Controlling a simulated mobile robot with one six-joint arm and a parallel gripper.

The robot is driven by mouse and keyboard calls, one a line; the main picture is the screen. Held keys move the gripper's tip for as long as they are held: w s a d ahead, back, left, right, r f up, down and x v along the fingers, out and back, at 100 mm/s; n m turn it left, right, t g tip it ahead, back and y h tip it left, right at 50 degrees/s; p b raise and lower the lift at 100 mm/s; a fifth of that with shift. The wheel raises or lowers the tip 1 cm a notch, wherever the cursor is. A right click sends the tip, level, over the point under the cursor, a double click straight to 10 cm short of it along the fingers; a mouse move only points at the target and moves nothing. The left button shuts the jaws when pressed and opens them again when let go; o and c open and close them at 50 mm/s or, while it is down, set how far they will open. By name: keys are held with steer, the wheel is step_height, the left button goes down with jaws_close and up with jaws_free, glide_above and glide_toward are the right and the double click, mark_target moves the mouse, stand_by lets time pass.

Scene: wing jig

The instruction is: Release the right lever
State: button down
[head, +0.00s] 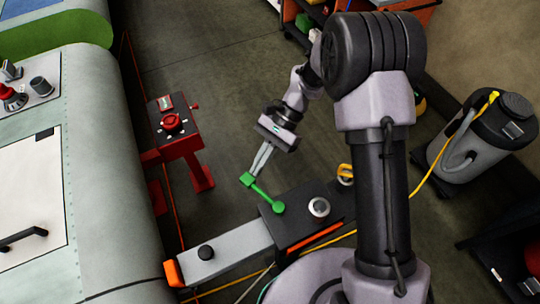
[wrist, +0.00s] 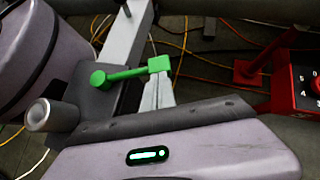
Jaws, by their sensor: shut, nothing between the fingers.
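A green lever (head: 264,192) is mounted on a dark block (head: 300,222) at the end of a grey bar. Its round pivot sits on the block and its square end (head: 248,179) sticks out past the block's edge, toward the upper left. It is the only green lever in view. My gripper (head: 255,171) is shut with nothing between its fingers, and its tips are right at the square end. In the wrist view the lever (wrist: 130,73) lies across the fingertips (wrist: 158,78), its square end hiding them partly. I cannot tell whether they touch.
A red control box (head: 175,128) on a stand is left of my gripper. The pale curved wing panel (head: 95,170) fills the left side. A grey bar (head: 230,253) runs from the block to an orange end. A vacuum cleaner (head: 480,140) stands right. Cables cross the floor.

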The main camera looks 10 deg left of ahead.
mark_target(246, 179)
steer(key=s+a+n+g+h+p, duration=0.1)
steer(key=a+n, duration=0.1)
steer(key=shift+s+n+h, duration=0.3)
steer(key=shift+s+h, duration=0.05)
steer(key=shift+h, duration=0.05)
steer(key=shift+s+a+n+h+p, duration=0.3)
steer(key=shift+n+p, duration=0.1)
steer(key=shift+p, duration=0.1)
steer(key=p+v, duration=0.4)
steer(key=v, duration=1.3)
steer(key=shift+w, duration=0.35)
